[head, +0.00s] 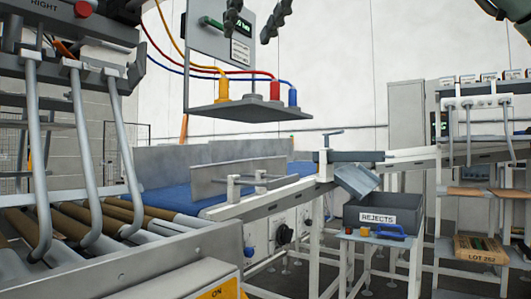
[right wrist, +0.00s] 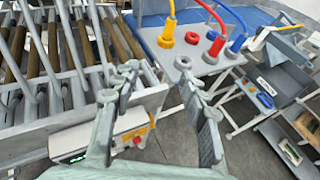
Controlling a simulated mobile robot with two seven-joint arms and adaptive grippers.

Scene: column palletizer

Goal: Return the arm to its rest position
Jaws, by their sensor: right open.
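My right gripper (head: 253,22) hangs at the top of the head view, in front of the grey panel. Its two dark fingers are spread apart with nothing between them. In the right wrist view its fingers (right wrist: 160,78) are also apart and empty, and the shelf (right wrist: 193,68) shows beyond their tips. The arm behind the gripper is mostly out of the head view. My left gripper is not in view.
The panel's shelf (head: 225,112) carries yellow (head: 223,90), red (head: 275,91) and blue (head: 292,97) hose plugs. A roller rack stands at left, a blue conveyor (head: 180,197) behind. A rejects bin (head: 382,217) stands at right. Open floor shows below the gripper in the wrist view.

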